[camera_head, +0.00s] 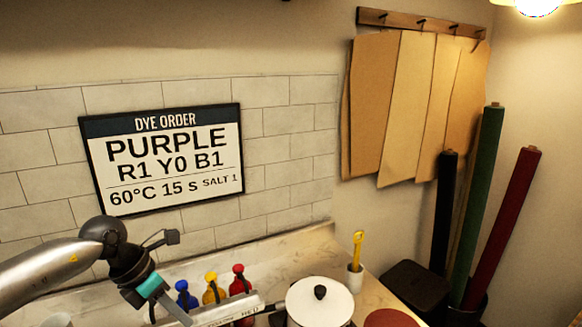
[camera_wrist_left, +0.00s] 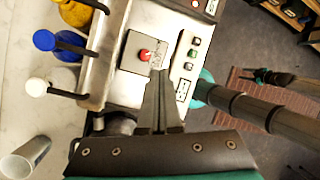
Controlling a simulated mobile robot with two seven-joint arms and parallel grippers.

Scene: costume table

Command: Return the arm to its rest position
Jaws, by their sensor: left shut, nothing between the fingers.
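My left gripper (camera_wrist_left: 158,75) is shut and empty, its fingers together in the left wrist view. They overlap the pale control box (camera_wrist_left: 118,85) near its red button (camera_wrist_left: 144,55) in that view; I cannot tell whether they touch it. In the head view my left arm comes in from the left, with the dark wrist and teal band above the counter near the dye bottles, and the fingertips are hard to make out. In the left wrist view a dark, teal-marked shape at the right may be my right gripper; its jaws are unclear.
Blue (camera_head: 186,295), yellow (camera_head: 213,289) and red (camera_head: 240,280) bottles stand behind the box. A lidded white pot (camera_head: 320,302) and a cup with a yellow tool (camera_head: 356,252) stand right of them. A clear cup (camera_wrist_left: 24,158) shows at lower left in the wrist view.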

